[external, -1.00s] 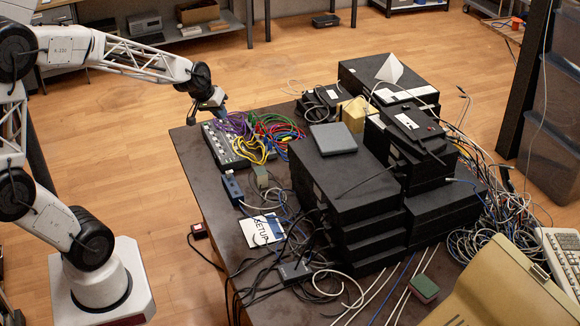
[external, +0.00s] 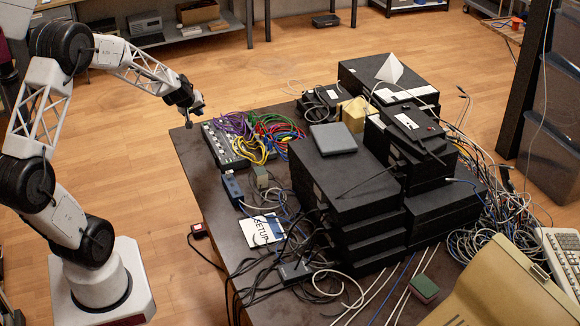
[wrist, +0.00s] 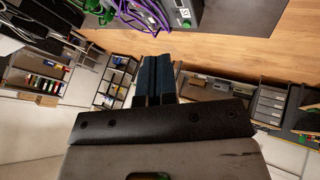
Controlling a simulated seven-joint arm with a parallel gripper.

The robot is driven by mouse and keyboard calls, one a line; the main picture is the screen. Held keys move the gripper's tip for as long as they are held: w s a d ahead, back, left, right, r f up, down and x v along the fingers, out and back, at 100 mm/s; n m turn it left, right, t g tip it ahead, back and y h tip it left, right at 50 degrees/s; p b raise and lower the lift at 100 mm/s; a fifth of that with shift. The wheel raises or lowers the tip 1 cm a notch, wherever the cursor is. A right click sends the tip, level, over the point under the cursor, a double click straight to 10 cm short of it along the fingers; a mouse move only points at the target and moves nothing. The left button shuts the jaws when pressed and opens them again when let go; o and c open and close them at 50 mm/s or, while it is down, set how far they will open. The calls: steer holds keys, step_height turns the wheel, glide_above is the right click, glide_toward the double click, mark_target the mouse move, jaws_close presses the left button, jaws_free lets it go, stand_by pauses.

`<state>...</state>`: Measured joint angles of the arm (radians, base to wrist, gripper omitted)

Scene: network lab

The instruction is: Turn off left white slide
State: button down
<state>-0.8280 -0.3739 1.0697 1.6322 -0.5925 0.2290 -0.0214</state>
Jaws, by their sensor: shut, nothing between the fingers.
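My gripper (external: 188,123) is shut and empty, just off the panel's left end, above the table's left edge. In the wrist view the two dark fingers (wrist: 153,80) are pressed together with nothing between them. Part of the grey panel (wrist: 181,12) and purple cables show at the top of that view, apart from the fingertips.
Stacked black boxes (external: 345,185) fill the middle of the table (external: 205,185). A blue box (external: 232,188) and a SETUP card (external: 262,230) lie in front of the panel. Loose cables (external: 280,135) cover the panel's right side.

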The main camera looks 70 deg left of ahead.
steer(key=shift+s+a+f+n, duration=0.15)
steer(key=shift+s+a+f, duration=0.15)
steer(key=shift+a, duration=0.2)
steer(key=shift+s+a+f+n, duration=0.1)
steer(key=shift+s+a+f, duration=0.05)
steer(key=shift+a+f, duration=0.3)
steer(key=shift+s+a+f+n, duration=0.15)
steer(key=shift+s+a+f, duration=0.1)
steer(key=shift+a, duration=0.3)
glide_toward(219, 125)
steer(key=a+f, duration=0.1)
steer(key=f, duration=0.1)
steer(key=s+a+f, duration=0.1)
steer(key=a+f, duration=0.1)
steer(key=shift+a+f, duration=0.1)
steer(key=shift+f, duration=0.2)
steer(key=shift+w, duration=1.9)
steer(key=shift+w, duration=0.15)
steer(key=shift+w, duration=1.05)
steer(key=shift+s, duration=0.25)
